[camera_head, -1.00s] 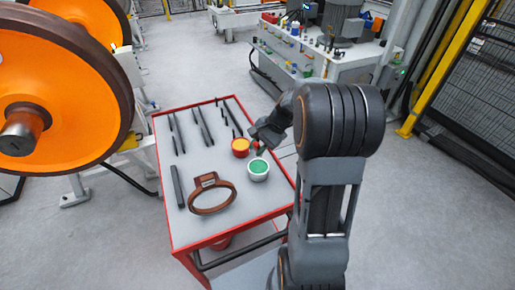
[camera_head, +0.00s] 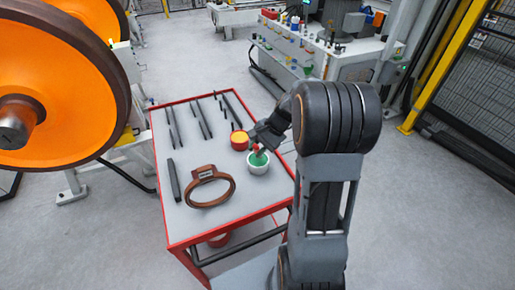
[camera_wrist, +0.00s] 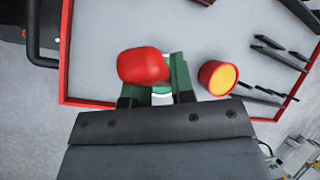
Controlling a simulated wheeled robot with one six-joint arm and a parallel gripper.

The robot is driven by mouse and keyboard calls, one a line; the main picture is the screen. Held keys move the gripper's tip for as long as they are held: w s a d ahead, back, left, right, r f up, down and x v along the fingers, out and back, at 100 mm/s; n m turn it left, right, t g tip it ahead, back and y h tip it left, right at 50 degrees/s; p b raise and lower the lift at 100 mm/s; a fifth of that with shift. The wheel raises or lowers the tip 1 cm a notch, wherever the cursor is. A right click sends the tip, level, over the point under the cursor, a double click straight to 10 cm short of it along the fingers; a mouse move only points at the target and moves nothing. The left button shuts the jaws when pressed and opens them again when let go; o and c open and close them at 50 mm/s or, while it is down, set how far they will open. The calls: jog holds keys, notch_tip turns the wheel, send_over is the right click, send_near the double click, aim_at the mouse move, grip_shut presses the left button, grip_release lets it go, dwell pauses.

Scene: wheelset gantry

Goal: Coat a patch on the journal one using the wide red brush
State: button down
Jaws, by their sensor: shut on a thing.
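My gripper (camera_head: 261,147) is shut on the wide red brush (camera_head: 258,150), held over the white pot of green coating (camera_head: 258,167). The brush's lower end overlaps the green surface; I cannot tell if it is dipped in. In the wrist view the brush's rounded red end (camera_wrist: 145,66) is large between the fingers, and its bristles are hidden. The likely journal (camera_head: 14,124), a dark metal axle stub, sticks out of the orange wheel (camera_head: 62,80) at the far left, apart from my gripper.
The red-edged grey table (camera_head: 190,225) carries a red pot with yellow content (camera_head: 239,139), a brown ring-shaped tool (camera_head: 210,187) and several dark bars. A cluttered workbench (camera_head: 330,65) stands behind. A yellow post and dark fence (camera_head: 480,90) are at the right.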

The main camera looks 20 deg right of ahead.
jog(key=shift+f, duration=0.45)
dwell(1.6)
jog(key=shift+r+p, duration=2.6)
jog(key=shift+r, duration=1)
jog(key=shift+f, duration=0.1)
